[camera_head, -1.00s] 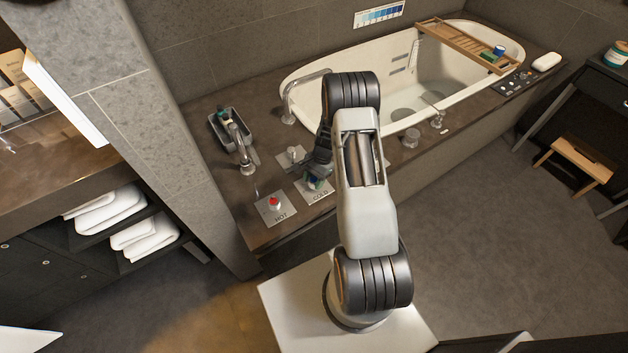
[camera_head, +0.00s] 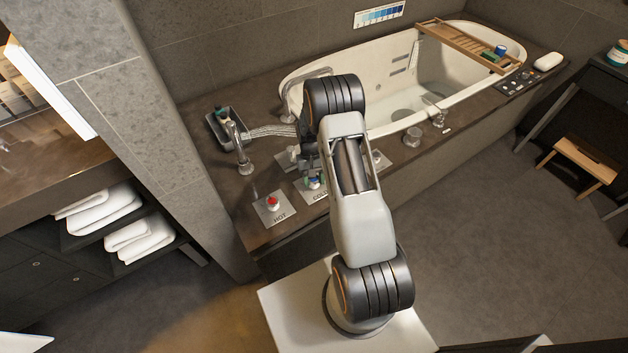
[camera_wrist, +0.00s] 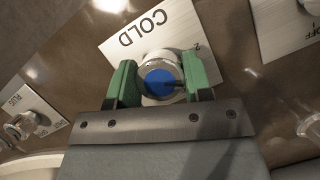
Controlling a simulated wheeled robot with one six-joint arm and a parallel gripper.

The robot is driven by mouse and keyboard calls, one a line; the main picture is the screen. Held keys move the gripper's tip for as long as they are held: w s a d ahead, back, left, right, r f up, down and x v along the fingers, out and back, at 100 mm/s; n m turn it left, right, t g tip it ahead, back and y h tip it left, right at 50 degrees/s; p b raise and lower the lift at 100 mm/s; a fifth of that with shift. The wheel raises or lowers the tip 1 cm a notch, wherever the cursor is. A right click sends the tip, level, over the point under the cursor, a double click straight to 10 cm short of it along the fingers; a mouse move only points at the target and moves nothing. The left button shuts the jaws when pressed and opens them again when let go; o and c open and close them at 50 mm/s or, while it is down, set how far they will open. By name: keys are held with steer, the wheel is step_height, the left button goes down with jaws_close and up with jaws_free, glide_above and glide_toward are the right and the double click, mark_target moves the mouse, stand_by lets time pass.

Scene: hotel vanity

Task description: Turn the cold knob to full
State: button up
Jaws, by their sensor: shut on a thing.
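The cold knob (camera_wrist: 160,78) is a round metal knob with a blue cap and a dark pointer mark. It stands on a metal plate marked COLD (camera_wrist: 150,32), and a "2" shows near the plate's right edge. My gripper (camera_wrist: 161,82) is shut on the knob, with one green finger against each side. In the head view my gripper (camera_head: 313,181) is low over the COLD plate (camera_head: 320,195), and my arm partly hides the knob.
The red-capped hot knob (camera_head: 272,203) is left of my gripper. A PLUG control (camera_wrist: 20,125) and a plate marked OFF (camera_wrist: 290,28) flank the cold knob in the wrist view. The bathtub (camera_head: 385,125) lies behind. A grey tray (camera_head: 222,125) sits beside the spout.

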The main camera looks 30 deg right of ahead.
steer(key=n+h, duration=0.2)
steer(key=n, duration=0.4)
steer(key=shift+n+h, duration=0.3)
stand_by(0.4)
steer(key=o, duration=0.9)
steer(key=v, duration=1.4)
steer(key=shift+p, duration=0.35)
